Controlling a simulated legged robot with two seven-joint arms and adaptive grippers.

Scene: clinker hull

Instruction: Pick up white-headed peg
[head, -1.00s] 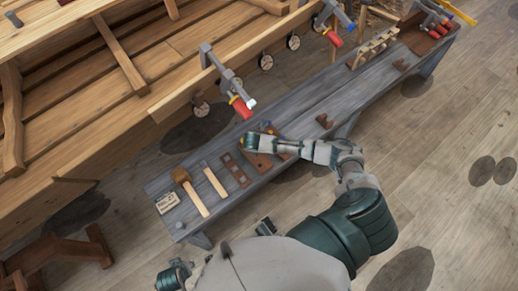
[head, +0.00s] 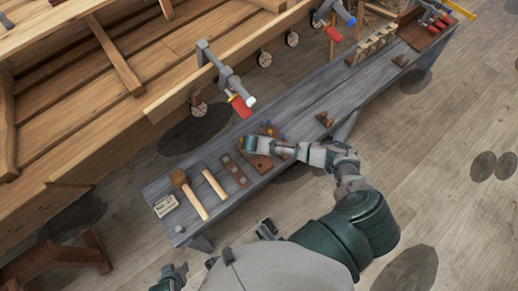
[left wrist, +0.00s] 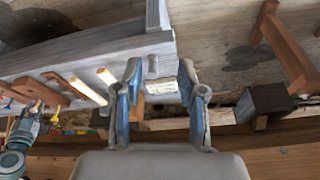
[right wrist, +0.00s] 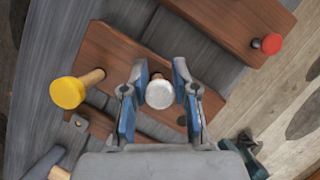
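The white-headed peg (right wrist: 160,93) stands in a brown wooden board (right wrist: 135,62) in the right wrist view, its round head towards the camera. My right gripper (right wrist: 158,80) is open, with one finger on each side of the head. Small gaps seem to show between fingers and head; I cannot tell whether either touches. In the head view the right gripper (head: 252,144) is low over the grey bench and the white head cannot be made out. My left gripper (left wrist: 160,75) is open and empty in the left wrist view, near the bench's end.
A yellow-headed peg (right wrist: 68,92) stands left of the white one, and a red-headed peg (right wrist: 268,43) is on another board at upper right. On the bench (head: 300,105) lie a mallet (head: 188,192) and a clamp hangs (head: 228,78) from the hull nearby.

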